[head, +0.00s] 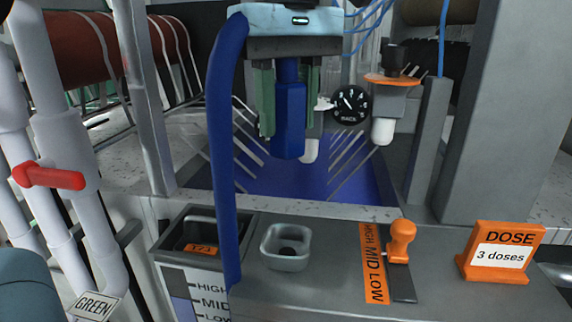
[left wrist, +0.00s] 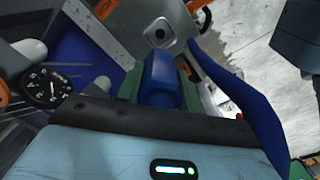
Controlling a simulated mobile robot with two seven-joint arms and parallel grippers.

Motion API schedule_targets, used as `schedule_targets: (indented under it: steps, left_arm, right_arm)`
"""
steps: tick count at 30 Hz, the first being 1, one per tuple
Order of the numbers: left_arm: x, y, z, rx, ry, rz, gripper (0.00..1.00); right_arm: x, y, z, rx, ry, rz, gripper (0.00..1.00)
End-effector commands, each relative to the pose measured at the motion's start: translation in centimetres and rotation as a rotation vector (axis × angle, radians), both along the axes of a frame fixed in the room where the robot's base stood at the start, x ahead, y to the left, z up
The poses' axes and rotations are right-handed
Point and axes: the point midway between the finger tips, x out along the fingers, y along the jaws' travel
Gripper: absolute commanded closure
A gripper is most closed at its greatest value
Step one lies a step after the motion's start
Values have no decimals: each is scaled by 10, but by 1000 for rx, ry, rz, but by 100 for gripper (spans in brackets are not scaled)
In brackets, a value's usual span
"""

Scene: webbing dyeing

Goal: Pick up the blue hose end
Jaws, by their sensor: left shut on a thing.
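The blue hose end (head: 288,125), a dark blue piece with a wide faceted tip, hangs upright with its tip down in the head view. My left gripper (head: 284,105) is shut on it, with a green finger on each side. In the left wrist view the hose end (left wrist: 160,75) sits between the green fingers of my left gripper (left wrist: 159,88). The blue hose (head: 226,150) bends beside the gripper body and runs down to the front of the machine. It also crosses the right of the left wrist view (left wrist: 240,100). My right gripper is not in view.
A basin with a blue bottom (head: 320,187) lies below and behind the hose end. A round gauge (head: 350,105) and an orange-collared nozzle (head: 390,95) are to the right. In front are a grey cup (head: 272,262), an orange lever (head: 400,240) and a dose sign (head: 505,252).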

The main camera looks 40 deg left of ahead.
Motion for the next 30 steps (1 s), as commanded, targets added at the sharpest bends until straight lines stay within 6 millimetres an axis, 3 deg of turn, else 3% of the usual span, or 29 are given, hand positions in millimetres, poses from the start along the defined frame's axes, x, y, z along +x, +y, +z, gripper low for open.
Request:
schedule_targets:
  steps: [1,6,12,19,30]
  left_arm:
    - [0,-1,19,0,-7,2,97]
    - [0,0,65,-3,-4,-1,97]
    - [-1,0,102,-3,-2,-1,97]
    - [-1,0,118,0,-1,-1,97]
    - [0,0,119,0,0,0,97]
  right_arm:
    - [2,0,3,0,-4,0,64]
    - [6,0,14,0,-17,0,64]
    - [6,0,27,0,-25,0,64]
    - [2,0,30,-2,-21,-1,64]
    - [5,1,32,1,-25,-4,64]
